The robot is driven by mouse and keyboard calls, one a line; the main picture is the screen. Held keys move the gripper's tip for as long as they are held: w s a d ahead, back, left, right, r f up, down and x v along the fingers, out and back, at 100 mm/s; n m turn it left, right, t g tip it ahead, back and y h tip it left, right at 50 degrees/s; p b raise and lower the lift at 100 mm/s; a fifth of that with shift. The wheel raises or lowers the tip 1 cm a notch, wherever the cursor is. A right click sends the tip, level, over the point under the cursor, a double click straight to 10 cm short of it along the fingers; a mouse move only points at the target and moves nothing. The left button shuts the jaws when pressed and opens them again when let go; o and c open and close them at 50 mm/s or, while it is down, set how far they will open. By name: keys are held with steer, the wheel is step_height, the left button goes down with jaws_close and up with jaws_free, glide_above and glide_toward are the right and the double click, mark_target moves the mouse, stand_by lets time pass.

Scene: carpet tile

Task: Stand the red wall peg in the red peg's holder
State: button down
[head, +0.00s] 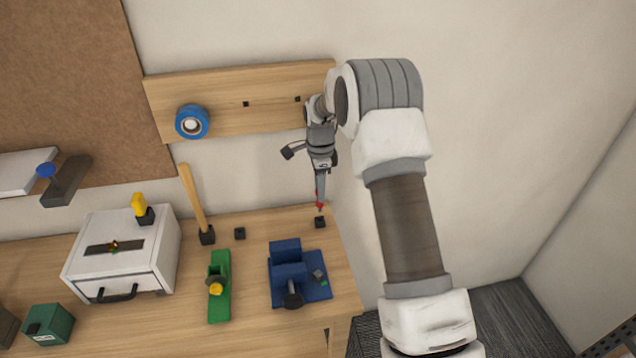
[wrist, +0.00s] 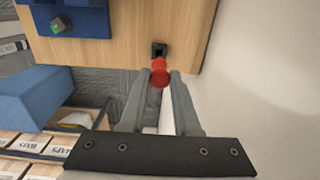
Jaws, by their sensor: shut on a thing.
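My gripper (head: 320,197) points down above the right end of the workbench. It is shut on the red wall peg (wrist: 159,72), which sits between the two fingertips in the wrist view. The peg also shows as a small red tip in the head view (head: 320,206). A small black square holder (head: 320,222) stands on the bench just below the peg. It shows just beyond the peg in the wrist view (wrist: 159,49). The peg appears above the holder and apart from it, though the exact gap is hard to tell.
A blue vise (head: 287,263) stands left of the holder, with a green plane (head: 219,290) further left. Another black holder (head: 240,233) is empty. A hammer (head: 194,200) stands upright. A wall board (head: 245,85) carries blue tape (head: 192,122). The bench's right edge is close to the holder.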

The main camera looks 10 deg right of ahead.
steer(key=shift+s+r, duration=0.1)
stand_by(0.5)
steer(key=shift+b, duration=0.3)
steer(key=shift+f+b, duration=1.75)
steer(key=shift+f, duration=1.1)
steer(key=c, duration=0.6)
jaws_free()
steer(key=shift+o, duration=0.2)
